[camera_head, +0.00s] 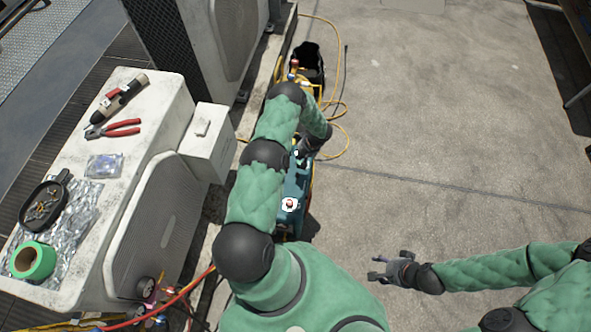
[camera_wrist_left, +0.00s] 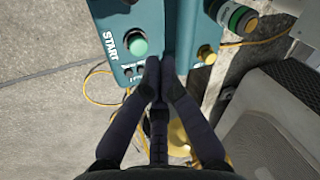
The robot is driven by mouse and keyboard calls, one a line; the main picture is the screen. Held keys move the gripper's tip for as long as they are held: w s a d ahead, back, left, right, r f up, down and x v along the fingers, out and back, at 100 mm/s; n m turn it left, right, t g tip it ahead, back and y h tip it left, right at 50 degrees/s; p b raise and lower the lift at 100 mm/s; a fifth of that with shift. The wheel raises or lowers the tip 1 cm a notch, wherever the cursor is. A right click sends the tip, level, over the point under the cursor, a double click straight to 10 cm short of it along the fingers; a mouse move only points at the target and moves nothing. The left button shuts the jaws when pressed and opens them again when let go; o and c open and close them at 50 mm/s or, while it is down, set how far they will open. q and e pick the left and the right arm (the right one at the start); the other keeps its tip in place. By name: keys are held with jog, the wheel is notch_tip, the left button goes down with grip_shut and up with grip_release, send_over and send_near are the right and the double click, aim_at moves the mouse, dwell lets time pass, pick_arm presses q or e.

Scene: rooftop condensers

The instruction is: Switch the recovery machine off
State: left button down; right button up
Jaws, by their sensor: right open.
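The teal recovery machine (camera_head: 297,185) stands on the concrete beneath my left arm, which hides part of it. A red knob on a white plate (camera_head: 289,204) shows on its near end. In the left wrist view its teal panel (camera_wrist_left: 118,22) bears the word START, a green button (camera_wrist_left: 137,45) and small dark controls (camera_wrist_left: 129,71). My left gripper (camera_wrist_left: 158,68) has its fingertips together, empty, just beside those controls; I cannot tell whether it touches the panel. My right gripper (camera_head: 378,272) is open and empty, over bare concrete, to the right of the machine.
A white condenser unit (camera_head: 150,105) at left carries a drill (camera_head: 123,98), red pliers (camera_head: 113,129) and green tape (camera_head: 33,260). Yellow hose (camera_head: 338,75) and a black container (camera_head: 308,60) lie beyond the machine.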

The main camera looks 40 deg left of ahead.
aim_at(297, 179)
pick_arm(q)
jog(key=shift+a+f, duration=0.2)
dwell(0.3)
jog(key=b+x, duration=0.2)
jog(key=x, duration=0.3)
jog(key=b+x, duration=0.2)
jog(key=x, duration=0.3)
jog(key=shift+s+d+f, duration=0.1)
jog(key=shift+d+f, duration=0.05)
jog(key=shift+f, duration=0.15)
jog(key=shift+s+d+r, duration=0.2)
jog(key=shift+d+r, duration=0.3)
jog(key=shift+d, duration=0.1)
jog(key=shift+s+d+r, duration=0.2)
jog(key=shift+d+r, duration=0.25)
jog(key=shift+d, duration=0.1)
jog(key=shift+s+d+r, duration=0.25)
jog(key=shift+d+r, duration=0.05)
jog(key=shift+d, duration=0.2)
